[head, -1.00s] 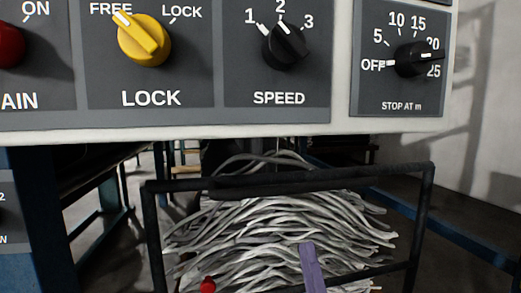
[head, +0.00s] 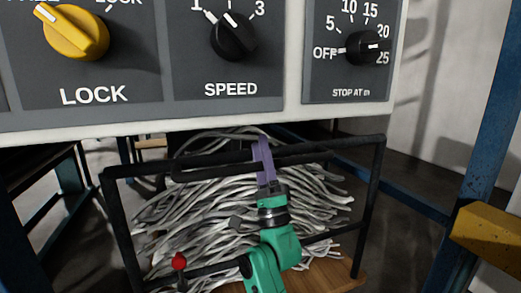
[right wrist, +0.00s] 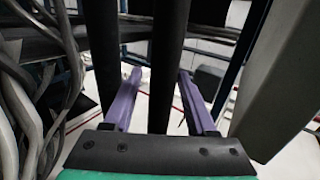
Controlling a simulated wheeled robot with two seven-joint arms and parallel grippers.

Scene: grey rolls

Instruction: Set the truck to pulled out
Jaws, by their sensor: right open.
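The truck (head: 372,200) is a black tubular frame under the control panel, with a wooden deck and a heap of grey strands. Its black handle bar (head: 215,169) runs across the front near the top. My right gripper (head: 262,152), with purple fingers on a green arm, is at this bar. In the right wrist view my open fingers (right wrist: 160,92) stand on either side of one black bar (right wrist: 170,50), which passes between them. A second black bar (right wrist: 101,50) lies outside the left finger. Contact cannot be told. My left gripper is not in view.
The panel (head: 235,112) overhangs the truck, with a yellow LOCK knob (head: 75,32), a SPEED knob (head: 233,37) and a STOP AT knob (head: 366,48). A red-topped lever (head: 179,262) stands at front left. A blue post (head: 497,110) and yellow block (head: 488,234) are on the right.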

